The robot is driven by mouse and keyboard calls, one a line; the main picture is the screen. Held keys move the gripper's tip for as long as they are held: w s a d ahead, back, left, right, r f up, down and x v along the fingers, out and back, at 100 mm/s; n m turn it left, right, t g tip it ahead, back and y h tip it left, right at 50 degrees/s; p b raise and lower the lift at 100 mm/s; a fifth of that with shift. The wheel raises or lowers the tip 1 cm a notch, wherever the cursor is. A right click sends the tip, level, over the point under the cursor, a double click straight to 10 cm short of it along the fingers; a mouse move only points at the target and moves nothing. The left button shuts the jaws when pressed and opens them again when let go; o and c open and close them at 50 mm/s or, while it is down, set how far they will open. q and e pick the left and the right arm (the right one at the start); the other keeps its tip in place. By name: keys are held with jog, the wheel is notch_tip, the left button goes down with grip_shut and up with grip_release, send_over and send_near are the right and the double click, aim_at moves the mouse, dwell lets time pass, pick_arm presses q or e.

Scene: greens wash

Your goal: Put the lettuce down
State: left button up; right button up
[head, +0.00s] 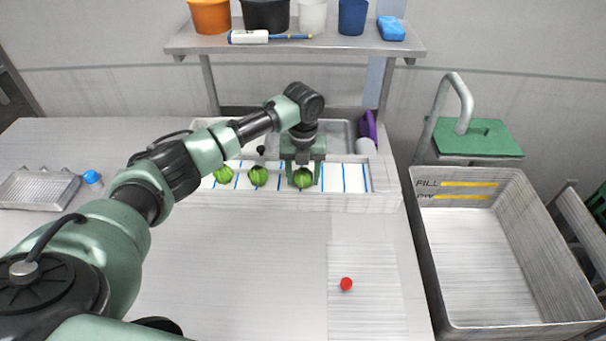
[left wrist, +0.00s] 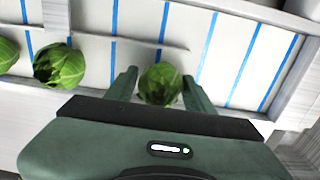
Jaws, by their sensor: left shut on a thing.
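My left gripper (head: 303,178) is shut on a round green lettuce (head: 303,177) over the white tray with blue lines (head: 350,202). The held lettuce also shows in the left wrist view (left wrist: 160,84), between the two green fingers (left wrist: 160,92). Whether it touches the tray floor I cannot tell. Two more lettuces lie in the tray to its left, a near one (head: 258,176) and a farther-left one (head: 223,174). My right gripper is not in view.
A shelf (head: 215,43) with buckets stands behind the tray. A large sink basin (head: 470,260) marked FILL is at the right. A red round thing (head: 346,284) lies on the front counter. Tray cells right of the held lettuce are empty.

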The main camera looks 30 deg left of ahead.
aim_at(303, 169)
pick_arm(q)
jog(key=shift+f, duration=0.1)
jog(key=o, duration=1.4)
notch_tip(303, 169, up, 12)
jog(key=shift+r+b, duration=0.2)
jog(key=shift+b, duration=0.9)
